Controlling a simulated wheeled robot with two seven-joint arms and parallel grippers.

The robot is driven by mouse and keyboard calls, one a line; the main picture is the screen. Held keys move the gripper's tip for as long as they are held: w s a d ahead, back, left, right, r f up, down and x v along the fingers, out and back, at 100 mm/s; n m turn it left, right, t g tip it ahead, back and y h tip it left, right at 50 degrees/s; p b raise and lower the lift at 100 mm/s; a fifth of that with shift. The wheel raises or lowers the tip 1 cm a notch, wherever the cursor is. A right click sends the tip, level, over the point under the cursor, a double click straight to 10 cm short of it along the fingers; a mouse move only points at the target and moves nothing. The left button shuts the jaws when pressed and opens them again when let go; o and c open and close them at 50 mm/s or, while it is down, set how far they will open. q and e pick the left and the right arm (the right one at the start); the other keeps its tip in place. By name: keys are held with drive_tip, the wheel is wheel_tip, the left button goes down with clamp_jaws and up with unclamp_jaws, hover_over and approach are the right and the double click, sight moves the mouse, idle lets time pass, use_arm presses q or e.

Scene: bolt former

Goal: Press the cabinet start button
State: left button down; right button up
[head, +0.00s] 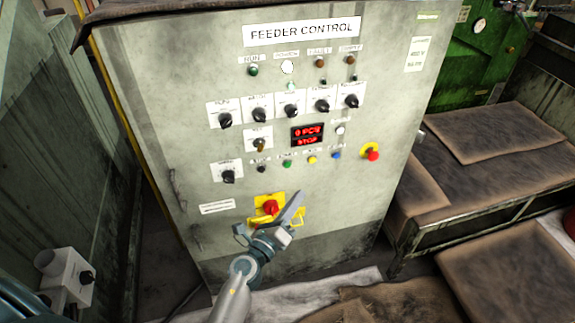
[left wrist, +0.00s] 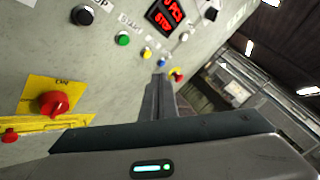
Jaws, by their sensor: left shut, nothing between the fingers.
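The grey-green cabinet (head: 185,120) is headed FEEDER CONTROL. Its green start button (head: 287,164) sits in the lower row, between a black button (head: 262,169) and a yellow button (head: 312,160). In the left wrist view the green button (left wrist: 123,39) shows under a START label, to the left of my fingers. My left gripper (head: 298,196) is shut and empty, pointing up in front of the panel, below and slightly right of the green button. In the left wrist view its closed fingers (left wrist: 159,82) appear apart from the green button. My right gripper is not in view.
A red rotary switch (head: 270,207) on a yellow plate is close to my left gripper. A red emergency knob (head: 373,155) is at the right. The red display (head: 307,135) reads STOP. Brown-covered benches (head: 500,140) stand at the right, a grey box (head: 70,275) at the lower left.

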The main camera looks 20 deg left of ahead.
sight(287, 165)
use_arm(q)
drive_tip(key=shift+w+a, duration=0.1)
drive_tip(key=w+a, duration=0.4)
drive_tip(key=w, duration=0.3)
drive_tip(key=shift+a+b, duration=0.3)
drive_tip(key=shift+a, duration=0.1)
